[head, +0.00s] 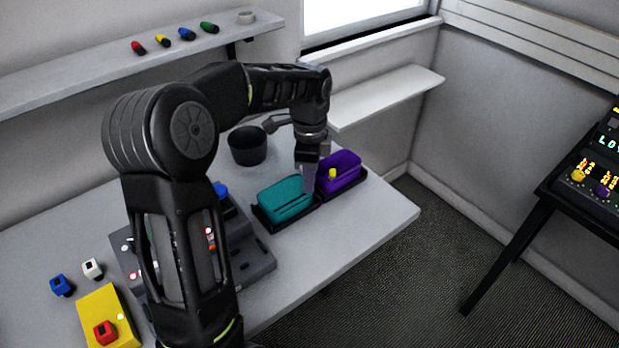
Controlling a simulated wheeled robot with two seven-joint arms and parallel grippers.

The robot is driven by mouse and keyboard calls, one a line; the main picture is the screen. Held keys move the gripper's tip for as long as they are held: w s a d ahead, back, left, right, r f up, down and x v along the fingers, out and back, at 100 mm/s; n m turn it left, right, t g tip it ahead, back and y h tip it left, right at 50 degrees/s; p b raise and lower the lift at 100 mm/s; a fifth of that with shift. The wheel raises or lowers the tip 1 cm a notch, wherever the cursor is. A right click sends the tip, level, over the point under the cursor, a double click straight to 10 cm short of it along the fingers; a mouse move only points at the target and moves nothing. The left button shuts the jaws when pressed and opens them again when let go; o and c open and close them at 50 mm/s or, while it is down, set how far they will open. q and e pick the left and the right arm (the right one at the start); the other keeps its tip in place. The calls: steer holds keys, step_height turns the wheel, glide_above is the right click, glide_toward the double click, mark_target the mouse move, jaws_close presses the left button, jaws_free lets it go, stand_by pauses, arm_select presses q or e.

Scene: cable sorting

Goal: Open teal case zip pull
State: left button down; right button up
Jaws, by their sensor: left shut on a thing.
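The teal case (285,199) sits in a dark tray on the light grey table, left of the purple case (341,170). My left gripper (309,184) points down at the right end of the teal case, between the two cases. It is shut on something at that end. The zip pull itself is hidden by the fingers or too small to make out. A small yellow piece (332,173) shows beside the gripper, in front of the purple case. My right gripper is not in view.
A dark cup (247,145) stands behind the teal case. A grey device (258,262), partly hidden by my arm, and a yellow box (100,308) lie to the left. The table (345,236) is clear in front of the cases. A wall shelf (388,97) is behind.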

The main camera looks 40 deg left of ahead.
arm_select(q)
steer(key=shift+s, duration=0.1)
stand_by(0.5)
steer(key=s, duration=0.2)
steer(key=s+a+b, duration=0.1)
steer(key=s, duration=0.1)
steer(key=s+a, duration=0.1)
steer(key=s, duration=0.2)
steer(key=shift+w, duration=0.1)
steer(key=c, duration=1.4)
jaws_free()
step_height(320, 180, up, 8)
steer(key=shift+f+b, duration=0.1)
steer(key=shift+b, duration=0.3)
